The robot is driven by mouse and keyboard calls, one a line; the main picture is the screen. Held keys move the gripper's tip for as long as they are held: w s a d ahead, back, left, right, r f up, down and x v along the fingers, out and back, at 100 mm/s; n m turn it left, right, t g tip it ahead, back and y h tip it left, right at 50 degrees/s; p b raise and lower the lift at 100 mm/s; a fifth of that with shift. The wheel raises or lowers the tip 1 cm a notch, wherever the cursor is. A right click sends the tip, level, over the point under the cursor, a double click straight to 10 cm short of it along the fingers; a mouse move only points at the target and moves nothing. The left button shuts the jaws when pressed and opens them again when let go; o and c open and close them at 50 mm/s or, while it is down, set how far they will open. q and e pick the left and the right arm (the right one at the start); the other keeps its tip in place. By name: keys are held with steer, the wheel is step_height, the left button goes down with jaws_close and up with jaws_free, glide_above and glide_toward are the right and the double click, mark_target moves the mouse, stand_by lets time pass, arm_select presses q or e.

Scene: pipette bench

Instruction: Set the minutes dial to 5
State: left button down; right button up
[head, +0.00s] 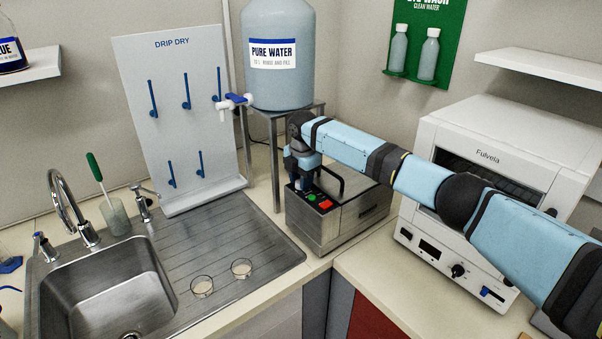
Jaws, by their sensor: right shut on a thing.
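A steel bench unit with a lid handle (340,222) stands in the corner beside the draining board. Its sloped panel carries a green button (312,197) and a red button (326,204). My right gripper (302,182) reaches down onto the left end of this panel, fingers pointing down. It is shut on a small dial there, which the fingers hide almost wholly. The dial's marks and setting cannot be read. My left gripper is not in view.
A white oven (507,150) with a black knob (458,271) stands to the right, behind my right arm. A pure water tank (278,85) on a metal stand (274,165) is behind the unit.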

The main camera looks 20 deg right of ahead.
steer(key=m+p, duration=0.3)
steer(key=shift+r+p, duration=0.2)
steer(key=shift+p, duration=0.1)
steer(key=shift+m+p, duration=0.6)
steer(key=shift+m, duration=0.3)
steer(key=shift+f+m+p, duration=0.1)
steer(key=shift+m+p, duration=0.3)
steer(key=shift+m, duration=0.1)
steer(key=shift+f+m+p, duration=0.1)
steer(key=shift+m+p, duration=0.2)
steer(key=shift+m, duration=0.2)
steer(key=o, duration=0.9)
